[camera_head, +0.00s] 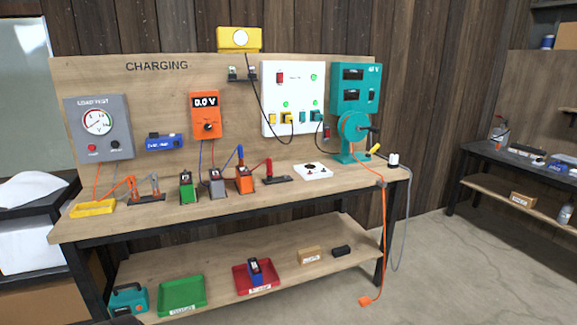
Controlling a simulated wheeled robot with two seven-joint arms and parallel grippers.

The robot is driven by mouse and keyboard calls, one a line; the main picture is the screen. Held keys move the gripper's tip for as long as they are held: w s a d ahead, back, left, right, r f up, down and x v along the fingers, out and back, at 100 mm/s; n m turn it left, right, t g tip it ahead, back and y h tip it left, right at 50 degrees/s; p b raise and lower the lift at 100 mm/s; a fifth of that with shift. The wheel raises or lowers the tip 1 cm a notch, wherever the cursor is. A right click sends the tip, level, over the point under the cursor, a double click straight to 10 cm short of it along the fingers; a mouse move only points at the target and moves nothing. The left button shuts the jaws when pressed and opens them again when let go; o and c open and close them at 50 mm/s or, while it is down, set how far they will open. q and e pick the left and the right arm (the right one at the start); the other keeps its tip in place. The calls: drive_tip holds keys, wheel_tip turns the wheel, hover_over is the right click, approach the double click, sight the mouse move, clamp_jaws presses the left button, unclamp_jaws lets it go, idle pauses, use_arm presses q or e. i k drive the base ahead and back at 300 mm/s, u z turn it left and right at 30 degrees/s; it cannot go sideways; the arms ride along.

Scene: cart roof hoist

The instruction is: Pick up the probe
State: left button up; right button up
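The orange meter (205,115) reading 0.0 V hangs on the charging board. A blue lead and a red lead run down from it behind the bench items. A blue handle-like piece (239,153) leans over the grey block (216,184) and the orange block (244,180). A red piece (268,167) stands on a dark holder (276,180) to their right. A green block (187,189) stands to the left. I cannot tell for certain which piece is the probe; the lead ends are too small to make out. Neither gripper is in view.
The wooden bench (330,190) has free room along its front edge. A load tester (99,126), a yellow tray (92,208) and a teal reel (354,132) are around it. An orange cable (384,235) hangs to the floor. The lower shelf holds green (163,307) and red trays.

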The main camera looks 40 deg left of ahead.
sight(269, 171)
drive_tip(key=z, duration=0.3)
drive_tip(key=i, duration=1.8)
drive_tip(key=u, duration=0.35)
drive_tip(key=i, duration=0.9)
drive_tip(key=u, duration=1.45)
drive_tip(key=i, duration=0.8)
drive_tip(key=u, duration=0.65)
